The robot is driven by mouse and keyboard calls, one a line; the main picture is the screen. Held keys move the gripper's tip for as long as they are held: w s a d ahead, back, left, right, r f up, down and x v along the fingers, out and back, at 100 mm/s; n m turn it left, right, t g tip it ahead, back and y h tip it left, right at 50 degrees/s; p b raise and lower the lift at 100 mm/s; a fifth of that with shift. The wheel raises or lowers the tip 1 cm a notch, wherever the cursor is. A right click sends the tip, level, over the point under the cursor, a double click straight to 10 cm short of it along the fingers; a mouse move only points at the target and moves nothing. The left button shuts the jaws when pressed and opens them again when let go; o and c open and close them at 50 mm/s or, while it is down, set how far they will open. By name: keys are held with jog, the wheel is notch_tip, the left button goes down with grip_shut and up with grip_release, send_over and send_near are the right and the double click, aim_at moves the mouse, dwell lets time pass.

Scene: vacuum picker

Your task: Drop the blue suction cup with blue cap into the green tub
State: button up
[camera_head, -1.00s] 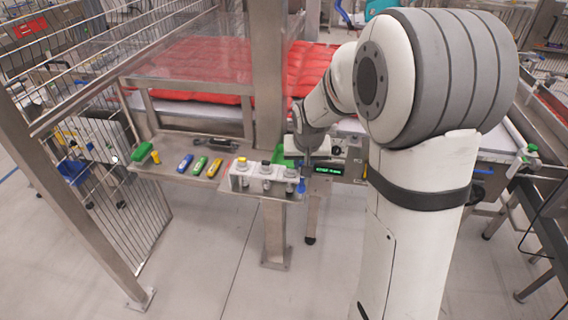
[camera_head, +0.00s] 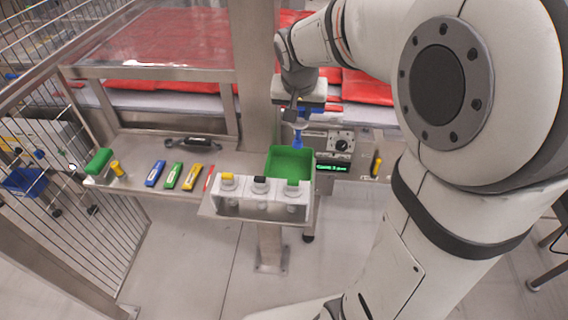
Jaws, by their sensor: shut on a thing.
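The blue suction cup (camera_head: 298,141) hangs below my gripper (camera_head: 298,122), which is shut on it. The cup appears over the back right part of the green tub (camera_head: 290,162), near its rim; its exact height above the tub is hard to tell. The tub is open at the top, and its visible inside looks empty. My fingers are small and dark in this view, and the blue cap is hard to make out from the cup.
A white holder (camera_head: 246,207) with several capped cups stands in front of the tub. A steel post (camera_head: 258,100) and a control box (camera_head: 341,145) flank the tub.

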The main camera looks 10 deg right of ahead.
aim_at(297, 126)
jog(key=shift+a+f+b, duration=0.15)
jog(key=shift+f+b, duration=1.7)
jog(key=shift+f, duration=1.05)
jog(key=o, duration=1)
jog(key=shift+r, duration=0.1)
jog(key=v, duration=0.7)
jog(key=shift+s+a+r, duration=0.1)
jog(key=shift+s+r, duration=0.1)
jog(key=shift+r, duration=0.1)
jog(key=shift+s, duration=0.1)
jog(key=s+f+n, duration=0.1)
jog(key=s+f, duration=0.1)
jog(key=s, duration=0.4)
jog(key=s+f+n+g+y, duration=0.1)
jog(key=s+f, duration=0.2)
jog(key=s, duration=0.2)
jog(key=s+f+n, duration=0.1)
jog(key=s+f, duration=0.2)
jog(key=s, duration=0.3)
jog(key=shift+s+d+n+g, duration=0.3)
jog(key=shift+s+n, duration=0.05)
jog(key=shift+n, duration=0.05)
